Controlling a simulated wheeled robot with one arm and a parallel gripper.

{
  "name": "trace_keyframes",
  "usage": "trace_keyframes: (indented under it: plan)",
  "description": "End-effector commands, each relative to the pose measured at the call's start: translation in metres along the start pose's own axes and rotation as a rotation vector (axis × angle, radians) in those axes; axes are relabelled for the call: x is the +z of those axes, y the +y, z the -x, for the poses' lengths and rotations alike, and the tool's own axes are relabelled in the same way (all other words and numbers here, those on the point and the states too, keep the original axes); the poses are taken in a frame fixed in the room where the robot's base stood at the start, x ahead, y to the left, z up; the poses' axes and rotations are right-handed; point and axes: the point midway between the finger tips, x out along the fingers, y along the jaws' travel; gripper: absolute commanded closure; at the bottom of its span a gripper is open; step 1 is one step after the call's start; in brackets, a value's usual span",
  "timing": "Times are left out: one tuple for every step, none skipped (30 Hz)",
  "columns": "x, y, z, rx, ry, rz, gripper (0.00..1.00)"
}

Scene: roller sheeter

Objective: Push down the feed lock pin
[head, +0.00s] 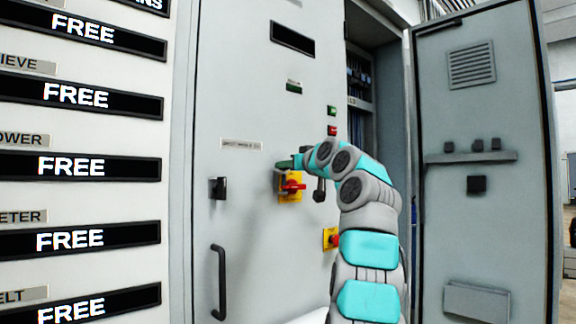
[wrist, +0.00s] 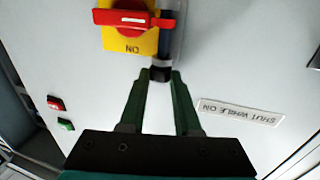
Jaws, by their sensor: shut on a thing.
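My gripper (wrist: 161,74) has its green fingers closed around the black end of a dark upright pin (wrist: 167,35), which I take to be the feed lock pin. The pin runs along the edge of a yellow switch plate (wrist: 130,40) with a red handle (wrist: 125,18) set crosswise. "ON" reads upside down on the plate in the wrist view. In the head view my gripper (head: 285,163) is at the cabinet face just above the same red and yellow switch (head: 291,187). My arm and the gripper hide most of the pin there.
A label (wrist: 240,112) reading "SHUT WHILE ON" is on the panel. A black latch (head: 218,188) and a long handle (head: 219,282) are left of the switch. Another red and yellow switch (head: 331,238) is lower right. A cabinet door (head: 480,120) stands open at right.

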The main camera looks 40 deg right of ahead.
Motion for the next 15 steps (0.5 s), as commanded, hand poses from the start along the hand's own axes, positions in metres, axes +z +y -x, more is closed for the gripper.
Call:
trace_keyframes:
  plan:
    - [0.0056,0.0001,-0.0004,0.0,-0.001,-0.001,1.0]
    - [0.006,0.0001,-0.0003,0.0,-0.001,-0.001,1.0]
    - [0.0064,0.0001,-0.0006,0.0,-0.003,-0.001,1.0]
    - [0.0065,0.0001,-0.0007,0.0,-0.003,-0.001,1.0]
    - [0.0065,0.0002,-0.0008,0.0,-0.004,-0.001,1.0]
    - [0.0065,0.0002,-0.001,0.0,-0.005,-0.001,1.0]
    - [0.0065,0.0002,-0.001,0.0,-0.006,-0.001,1.0]
    - [0.0068,0.0003,-0.0012,0.0,-0.006,-0.001,1.0]
    - [0.0071,0.0003,-0.0013,0.0,-0.007,-0.001,1.0]
    - [0.0074,0.0003,-0.0015,-0.001,-0.008,-0.001,1.0]
    - [0.0077,0.0003,-0.0016,-0.001,-0.008,-0.001,1.0]
    - [0.008,0.0003,-0.0017,-0.001,-0.009,-0.001,0.66]
    - [0.0079,0.0002,-0.0017,-0.001,-0.009,-0.001,0.63]
    - [0.0077,0.0002,-0.0016,-0.001,-0.008,-0.001,0.6]
    - [0.0072,0.0002,-0.0014,0.0,-0.007,-0.001,0.55]
